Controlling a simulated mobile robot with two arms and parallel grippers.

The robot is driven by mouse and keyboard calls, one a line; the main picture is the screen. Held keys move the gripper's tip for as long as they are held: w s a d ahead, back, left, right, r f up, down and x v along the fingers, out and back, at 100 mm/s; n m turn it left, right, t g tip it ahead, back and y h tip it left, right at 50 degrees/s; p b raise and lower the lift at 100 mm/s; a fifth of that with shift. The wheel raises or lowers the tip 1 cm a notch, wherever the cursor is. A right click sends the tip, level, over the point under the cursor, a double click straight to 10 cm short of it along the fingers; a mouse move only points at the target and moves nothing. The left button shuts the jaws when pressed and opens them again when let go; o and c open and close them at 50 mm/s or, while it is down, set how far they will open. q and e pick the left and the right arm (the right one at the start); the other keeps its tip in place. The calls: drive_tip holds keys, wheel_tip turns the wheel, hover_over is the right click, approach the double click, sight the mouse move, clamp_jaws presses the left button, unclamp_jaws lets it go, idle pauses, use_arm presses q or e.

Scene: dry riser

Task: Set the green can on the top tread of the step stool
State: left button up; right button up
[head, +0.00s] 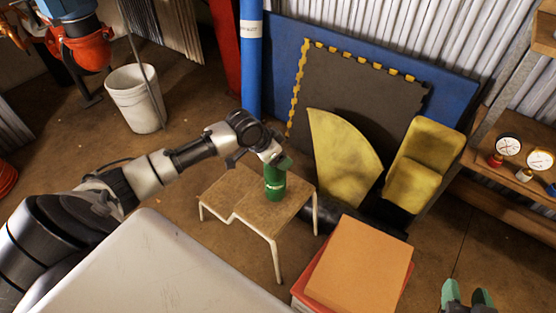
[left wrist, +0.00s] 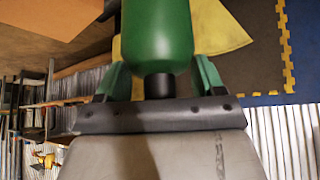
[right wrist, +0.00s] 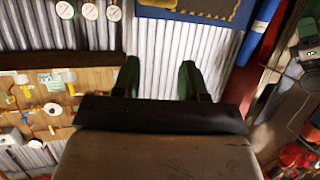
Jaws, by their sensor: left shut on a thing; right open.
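The green can (head: 275,184) is upright over the brown top of the step stool (head: 245,190), towards its right part. I cannot tell whether its base touches the tread. My left gripper (head: 279,162) is shut on the can near its upper end. The left wrist view shows the can (left wrist: 157,35) between the two green fingers of my left gripper (left wrist: 162,78). The stool is hard to make out in that view. My right gripper (head: 468,295) is open and empty at the lower right; it also shows in the right wrist view (right wrist: 158,80).
An orange-topped box (head: 358,265) stands close in front of the stool at right. Yellow pieces (head: 342,155) and a dark mat (head: 350,95) lean behind it. A blue pipe (head: 250,60) rises behind the stool. A white bucket (head: 133,100) stands on open floor at left.

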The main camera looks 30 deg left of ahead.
use_arm(q)
drive_tip(key=shift+f, duration=0.8)
use_arm(e)
drive_tip(key=shift+w+a+r+t+y, duration=0.15)
drive_tip(key=shift+w+a+r+t, duration=0.1)
drive_tip(key=shift+r+t, duration=0.3)
drive_tip(key=shift+w+a+r+t+y, duration=0.15)
drive_tip(key=shift+w+r+t, duration=0.1)
drive_tip(key=shift+r+t, duration=0.3)
use_arm(q)
drive_tip(key=shift+f, duration=0.1)
use_arm(e)
drive_tip(key=shift+d, duration=0.1)
use_arm(q)
drive_tip(key=o, duration=1.5)
drive_tip(key=shift+f, duration=0.1)
drive_tip(key=shift+c, duration=0.2)
use_arm(e)
drive_tip(key=shift+f, duration=0.1)
